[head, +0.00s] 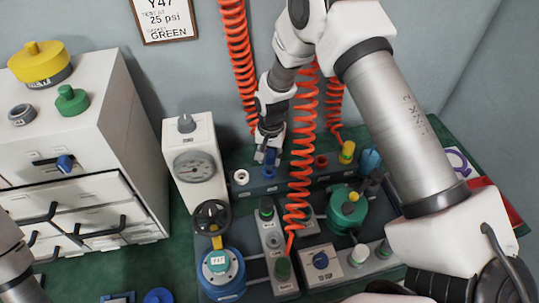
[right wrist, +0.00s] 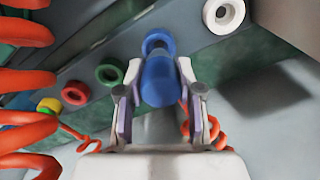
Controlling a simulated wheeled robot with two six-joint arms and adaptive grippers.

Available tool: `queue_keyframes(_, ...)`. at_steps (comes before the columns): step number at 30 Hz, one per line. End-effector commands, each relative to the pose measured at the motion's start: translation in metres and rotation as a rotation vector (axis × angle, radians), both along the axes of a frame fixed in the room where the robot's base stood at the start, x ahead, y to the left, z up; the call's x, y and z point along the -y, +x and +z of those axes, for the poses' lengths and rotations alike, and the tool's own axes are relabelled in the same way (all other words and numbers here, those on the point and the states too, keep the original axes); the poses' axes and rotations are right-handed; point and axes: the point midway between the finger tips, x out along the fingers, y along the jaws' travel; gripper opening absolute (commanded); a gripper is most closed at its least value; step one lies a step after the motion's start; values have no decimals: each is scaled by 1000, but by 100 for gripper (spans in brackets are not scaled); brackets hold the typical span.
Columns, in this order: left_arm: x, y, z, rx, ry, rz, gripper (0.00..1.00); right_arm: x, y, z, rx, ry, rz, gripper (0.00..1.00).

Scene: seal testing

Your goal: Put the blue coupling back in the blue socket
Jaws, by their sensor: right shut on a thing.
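My right gripper (head: 266,152) is over the back rack, near its left end. It is shut on the blue coupling (right wrist: 158,80), which sits between the two fingers in the right wrist view. The coupling shows only in part in the head view (head: 270,156). The blue socket (right wrist: 157,39) is a ring just beyond the coupling's far end, partly covered by it. The two line up closely in the right wrist view. I cannot tell whether the coupling touches or enters the socket. My left gripper is out of view; only part of the left arm shows.
The rack (head: 262,188) also has a white socket (head: 241,176), a green socket (right wrist: 108,72) and a red socket (head: 321,161). Orange coiled hoses (head: 304,150) hang close right of the gripper. A white gauge box (head: 202,140) stands left. A valve and switch boxes stand in front.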

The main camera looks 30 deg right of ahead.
Motion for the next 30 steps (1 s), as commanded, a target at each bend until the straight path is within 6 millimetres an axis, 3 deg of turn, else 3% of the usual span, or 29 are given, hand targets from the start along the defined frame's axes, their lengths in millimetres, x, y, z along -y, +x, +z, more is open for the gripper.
queue_keyframes(30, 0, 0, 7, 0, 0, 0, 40, 0, 0, 0, 0, 0, 0, 0)
